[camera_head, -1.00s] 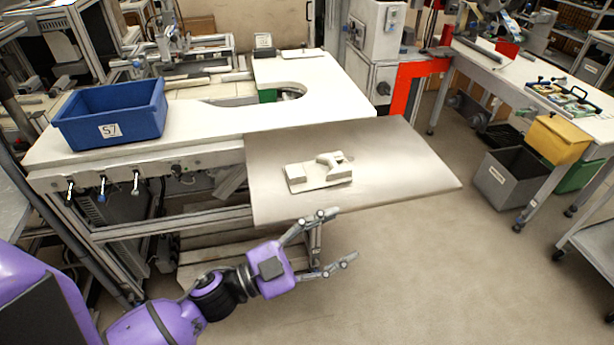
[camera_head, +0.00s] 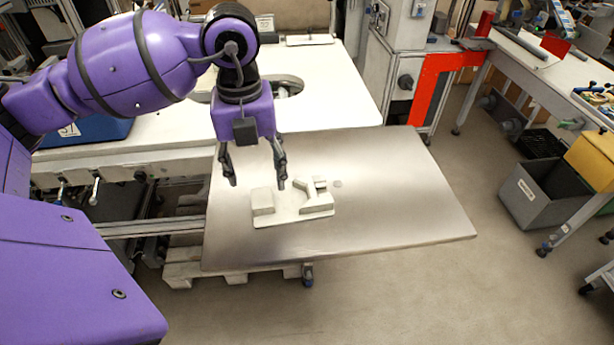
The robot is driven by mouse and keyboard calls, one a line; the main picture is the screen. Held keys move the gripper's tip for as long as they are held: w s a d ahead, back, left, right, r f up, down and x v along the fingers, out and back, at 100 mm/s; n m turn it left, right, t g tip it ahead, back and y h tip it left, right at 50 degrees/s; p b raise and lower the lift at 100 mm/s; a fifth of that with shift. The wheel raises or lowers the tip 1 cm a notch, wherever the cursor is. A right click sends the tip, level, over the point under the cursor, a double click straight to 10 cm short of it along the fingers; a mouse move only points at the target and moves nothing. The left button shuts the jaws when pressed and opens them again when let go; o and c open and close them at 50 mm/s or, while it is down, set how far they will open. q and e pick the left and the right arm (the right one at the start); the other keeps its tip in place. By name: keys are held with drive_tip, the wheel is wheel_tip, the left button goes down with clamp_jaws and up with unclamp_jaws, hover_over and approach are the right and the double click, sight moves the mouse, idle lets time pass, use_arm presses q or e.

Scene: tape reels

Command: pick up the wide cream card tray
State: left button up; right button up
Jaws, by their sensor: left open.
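The cream card tray (camera_head: 285,212) lies flat on the bare metal table top (camera_head: 400,215). It is a thin pale base with a raised block on its left and an angled raised piece on its right. My left gripper (camera_head: 257,185) points down from above with its two fingers spread apart and nothing between them. In the picture its fingertips are just up and left of the tray, close to the left block. I cannot tell how high they are above it. My right gripper is not in view.
A white workbench (camera_head: 335,95) with a round cutout stands behind the metal top. A grey bin (camera_head: 540,190) and a yellow bin (camera_head: 592,160) are at the right. The floor in front is clear.

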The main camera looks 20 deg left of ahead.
sight(262, 198)
use_arm(q)
drive_tip(key=shift+w+a, duration=0.1)
drive_tip(key=shift+w, duration=0.15)
drive_tip(key=f, duration=0.3)
drive_tip(key=shift+s+f, duration=0.2)
drive_tip(key=shift+s, duration=0.15)
drive_tip(key=f, duration=0.3)
drive_tip(key=shift+w+d+f+p, duration=0.2)
drive_tip(key=shift+d+f+p, duration=0.1)
drive_tip(key=shift+p, duration=0.05)
drive_tip(key=shift+f, duration=0.25)
drive_tip(key=c, duration=1.4)
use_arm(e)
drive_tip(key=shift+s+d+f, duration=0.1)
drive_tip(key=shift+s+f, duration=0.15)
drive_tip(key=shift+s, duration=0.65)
use_arm(q)
drive_tip(key=shift+r, duration=0.15)
